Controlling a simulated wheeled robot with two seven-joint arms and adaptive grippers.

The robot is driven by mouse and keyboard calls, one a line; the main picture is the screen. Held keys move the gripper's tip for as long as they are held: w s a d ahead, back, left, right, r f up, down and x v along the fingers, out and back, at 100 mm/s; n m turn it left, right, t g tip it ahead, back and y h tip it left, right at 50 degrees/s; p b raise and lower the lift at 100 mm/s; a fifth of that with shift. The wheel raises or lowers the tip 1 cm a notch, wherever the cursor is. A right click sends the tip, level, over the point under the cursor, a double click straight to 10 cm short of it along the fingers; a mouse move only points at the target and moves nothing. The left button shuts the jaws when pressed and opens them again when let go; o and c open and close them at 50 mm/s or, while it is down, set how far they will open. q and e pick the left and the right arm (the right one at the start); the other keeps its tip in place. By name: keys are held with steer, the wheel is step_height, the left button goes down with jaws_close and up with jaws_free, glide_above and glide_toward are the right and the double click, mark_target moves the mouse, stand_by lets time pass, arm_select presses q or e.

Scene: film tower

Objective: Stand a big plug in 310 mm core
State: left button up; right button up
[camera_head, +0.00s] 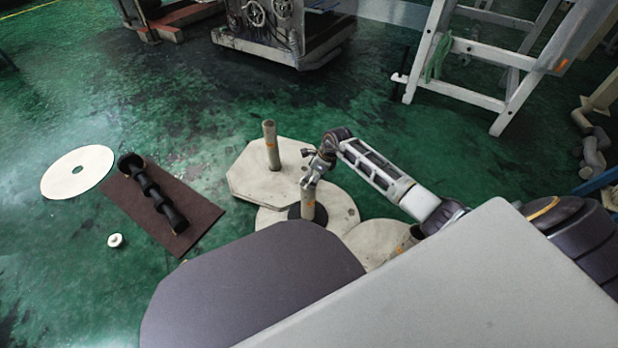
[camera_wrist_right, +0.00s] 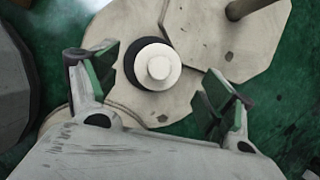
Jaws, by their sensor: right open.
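A beige core (camera_head: 307,204) stands upright with a dark ring around its foot in the head view. In the right wrist view, a cream round plug (camera_wrist_right: 158,66) with a smaller raised knob shows over the dark ring (camera_wrist_right: 132,66). It appears to be on the core's top end; how deep it sits I cannot tell. My right gripper (camera_head: 313,182) is at the core's top and partly hides it. In the wrist view, my right gripper's (camera_wrist_right: 158,80) fingers are apart, one to each side of the plug. Another small white plug (camera_head: 115,240) stands on the floor at left. My left gripper is out of view.
A second beige core (camera_head: 271,146) stands on an octagonal pale plate (camera_head: 248,180); a third (camera_head: 405,241) is at right. A white disc (camera_head: 78,171) lies left.

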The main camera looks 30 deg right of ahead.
steer(key=v, duration=0.8)
steer(key=shift+r, duration=0.1)
stand_by(0.8)
